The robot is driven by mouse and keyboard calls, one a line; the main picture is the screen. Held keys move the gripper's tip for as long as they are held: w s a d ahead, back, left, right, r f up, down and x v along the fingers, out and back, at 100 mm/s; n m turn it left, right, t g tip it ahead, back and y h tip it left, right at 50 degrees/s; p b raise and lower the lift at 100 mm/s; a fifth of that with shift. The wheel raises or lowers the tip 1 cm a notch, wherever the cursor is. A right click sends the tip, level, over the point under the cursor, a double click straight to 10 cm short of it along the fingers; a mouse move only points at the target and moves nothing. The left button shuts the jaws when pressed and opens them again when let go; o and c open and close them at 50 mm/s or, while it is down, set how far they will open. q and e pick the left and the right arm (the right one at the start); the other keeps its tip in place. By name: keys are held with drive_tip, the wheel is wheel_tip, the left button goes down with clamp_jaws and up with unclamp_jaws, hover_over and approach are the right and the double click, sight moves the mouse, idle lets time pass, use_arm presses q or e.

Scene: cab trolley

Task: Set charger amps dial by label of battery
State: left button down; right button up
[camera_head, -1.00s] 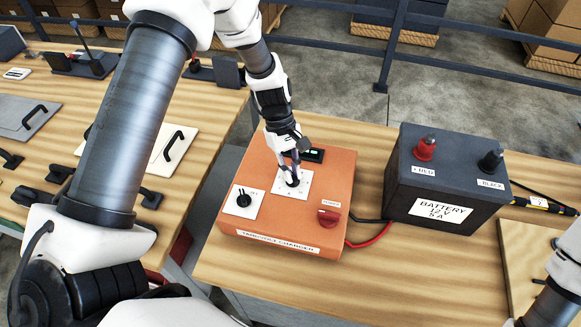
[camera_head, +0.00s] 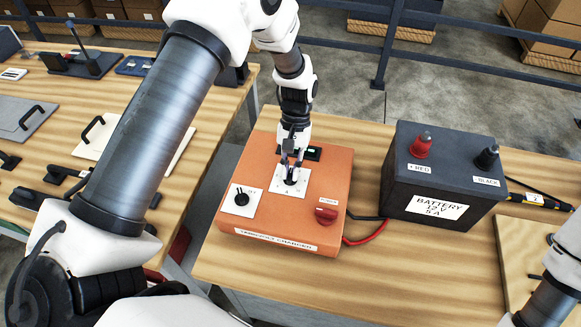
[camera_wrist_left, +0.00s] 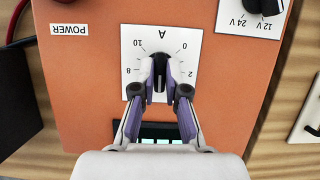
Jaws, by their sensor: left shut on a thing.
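The orange charger (camera_head: 325,170) sits on the wooden table. My left gripper (camera_head: 290,178) points down at its amps dial. In the left wrist view the fingers (camera_wrist_left: 159,92) are shut on the black amps knob (camera_wrist_left: 159,70), which stands on a white plate (camera_wrist_left: 186,40) marked A, with 0, 2, 8 and 10 readable. The fingers hide the lower part of the scale, and I cannot tell the knob's exact setting. The dark battery (camera_head: 440,180) stands to the right of the charger; its white label (camera_head: 436,207) reads BATTERY 12 V 5 A. My right gripper is out of view.
The charger also has a voltage knob (camera_head: 241,199) marked 12V and 24V, and a red power knob (camera_head: 326,215). A small display (camera_wrist_left: 160,131) is partly covered by my fingers. Red and black cables run between charger and battery. A second table (camera_head: 35,140) stands at left.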

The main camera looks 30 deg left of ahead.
use_arm(q)
drive_tip(key=shift+s+f, duration=0.15)
idle(0.3)
drive_tip(key=c, duration=1.2)
unclamp_jaws()
drive_tip(key=v, duration=1.2)
drive_tip(key=shift+w, duration=0.2)
